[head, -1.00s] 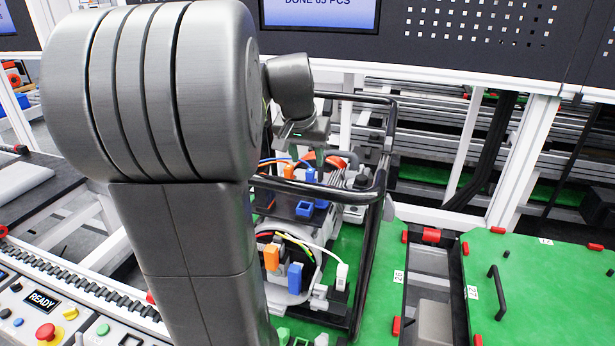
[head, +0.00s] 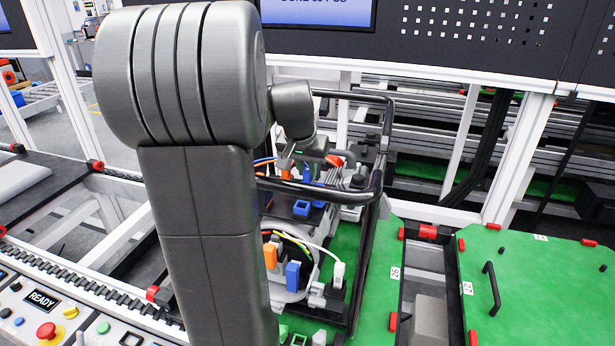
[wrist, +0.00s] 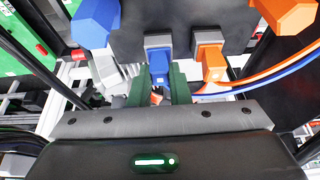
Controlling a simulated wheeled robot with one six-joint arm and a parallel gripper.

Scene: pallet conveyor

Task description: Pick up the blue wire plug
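A blue plug (wrist: 159,66) with a grey base sits in the dark connector block in the wrist view. My gripper (wrist: 160,80) has its two green fingers on either side of this plug, close to its sides. I cannot tell whether the fingers press on it. In the head view my gripper (head: 308,165) is low over the far end of the assembly, partly hidden by the arm and a black frame bar. A similar orange plug (wrist: 210,60) sits just right of the blue one in the wrist view.
A black tubular frame (head: 368,240) surrounds the assembly. A larger blue connector (wrist: 95,22) and an orange one (wrist: 286,14) flank the block. Orange and blue wires (wrist: 270,77) run to the right. A green pallet plate (head: 535,290) lies at the right.

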